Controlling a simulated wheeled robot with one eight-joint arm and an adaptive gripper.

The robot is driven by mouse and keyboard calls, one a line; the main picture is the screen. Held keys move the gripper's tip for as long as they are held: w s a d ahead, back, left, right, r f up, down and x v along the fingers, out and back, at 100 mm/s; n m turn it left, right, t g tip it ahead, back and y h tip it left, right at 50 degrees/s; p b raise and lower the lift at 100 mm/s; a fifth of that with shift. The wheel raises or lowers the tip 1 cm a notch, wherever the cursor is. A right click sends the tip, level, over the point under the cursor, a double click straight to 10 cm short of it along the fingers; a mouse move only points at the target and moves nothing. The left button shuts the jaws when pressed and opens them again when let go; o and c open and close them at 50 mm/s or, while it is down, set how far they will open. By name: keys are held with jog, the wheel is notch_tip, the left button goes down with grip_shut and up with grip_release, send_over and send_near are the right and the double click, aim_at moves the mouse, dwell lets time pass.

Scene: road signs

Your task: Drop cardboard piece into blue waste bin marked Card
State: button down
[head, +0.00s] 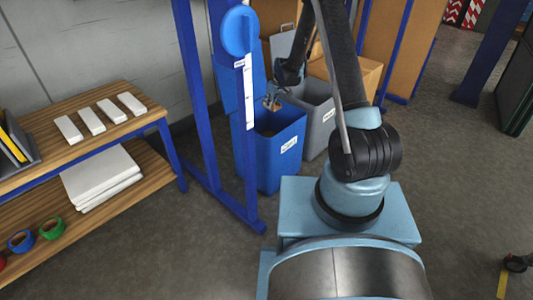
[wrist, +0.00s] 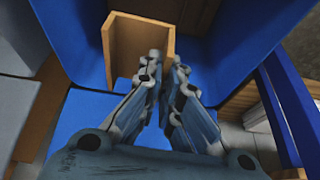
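The blue bin (head: 268,155) stands on the floor in the middle of the head view. It has a small white label on its front; the print is too small to read. My gripper (head: 271,103) is above the bin's open top. In the wrist view my gripper (wrist: 168,62) has its fingertips close together at the right edge of a brown, folded cardboard piece (wrist: 138,45), and it appears shut on that edge. Only a small brown patch of the cardboard shows at the fingertips in the head view. Blue surfaces surround it in the wrist view.
A grey bin (head: 318,118) with a label stands right of the blue bin. A blue post (head: 205,120) with a round blue sign (head: 239,30) stands just left. A wooden shelf (head: 95,150) with white pieces and tape rolls is at the left.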

jog(key=c, duration=1.7)
grip_release()
jog(key=v, duration=1.2)
